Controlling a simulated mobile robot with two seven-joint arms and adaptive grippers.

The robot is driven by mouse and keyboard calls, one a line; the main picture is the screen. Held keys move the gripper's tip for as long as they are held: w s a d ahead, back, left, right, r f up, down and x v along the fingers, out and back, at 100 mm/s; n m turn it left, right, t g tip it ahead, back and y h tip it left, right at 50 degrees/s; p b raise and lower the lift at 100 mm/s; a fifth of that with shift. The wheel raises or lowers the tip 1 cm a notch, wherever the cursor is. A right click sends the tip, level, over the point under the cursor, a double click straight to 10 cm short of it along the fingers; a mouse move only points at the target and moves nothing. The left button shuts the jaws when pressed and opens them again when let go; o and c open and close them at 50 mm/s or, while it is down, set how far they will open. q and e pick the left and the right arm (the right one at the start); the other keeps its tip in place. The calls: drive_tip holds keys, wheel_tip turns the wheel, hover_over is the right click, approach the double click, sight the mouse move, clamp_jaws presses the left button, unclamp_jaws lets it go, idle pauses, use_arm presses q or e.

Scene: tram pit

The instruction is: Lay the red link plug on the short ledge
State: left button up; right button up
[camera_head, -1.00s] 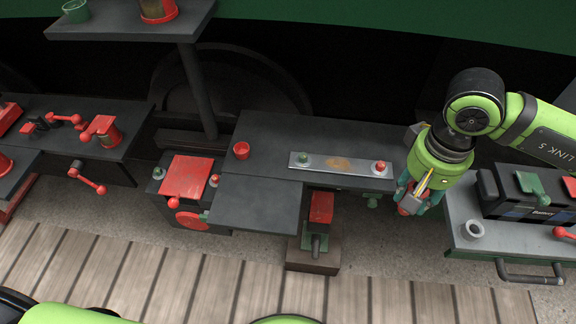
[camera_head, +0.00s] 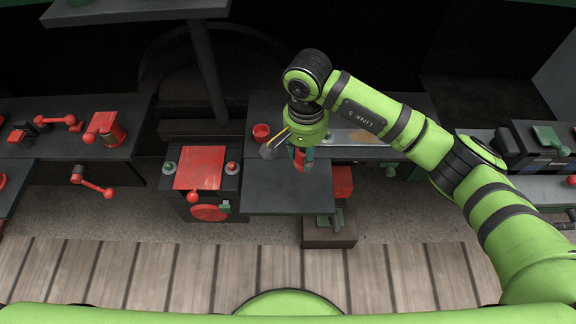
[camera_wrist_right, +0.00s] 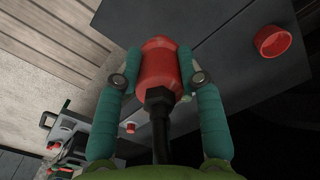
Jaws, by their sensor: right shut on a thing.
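The red link plug (camera_wrist_right: 160,65) sits between the teal fingers of my right gripper (camera_wrist_right: 162,78), with a dark stem pointing toward the wrist. In the head view my right gripper (camera_head: 301,156) is shut on the plug, partly hidden by the fingers. It hangs over the seam between the dark back bench (camera_head: 262,108) and the smaller dark ledge (camera_head: 285,190) jutting out in front. The ledge's visible top is bare. I cannot tell whether the plug touches a surface. My left gripper is not in view.
A red cup (camera_head: 261,132) stands on the back bench, left of my gripper. A metal strip (camera_head: 350,136) lies partly behind my arm. A red-topped box (camera_head: 199,168) stands left of the ledge, and a red block (camera_head: 342,182) at its right.

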drive_tip(key=a+f, duration=0.1)
drive_tip(key=f, duration=0.1)
drive_tip(key=a+f+p, duration=0.1)
drive_tip(key=f, duration=0.1)
drive_tip(key=a+f, duration=0.1)
drive_tip(key=f, duration=0.1)
drive_tip(key=shift+s+a, duration=0.3)
drive_tip(key=shift+s, duration=0.05)
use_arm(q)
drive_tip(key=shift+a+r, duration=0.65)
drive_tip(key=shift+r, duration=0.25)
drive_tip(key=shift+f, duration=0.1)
use_arm(e)
drive_tip(key=shift+f, duration=0.15)
drive_tip(key=shift+f, duration=0.15)
drive_tip(key=o, duration=1.2)
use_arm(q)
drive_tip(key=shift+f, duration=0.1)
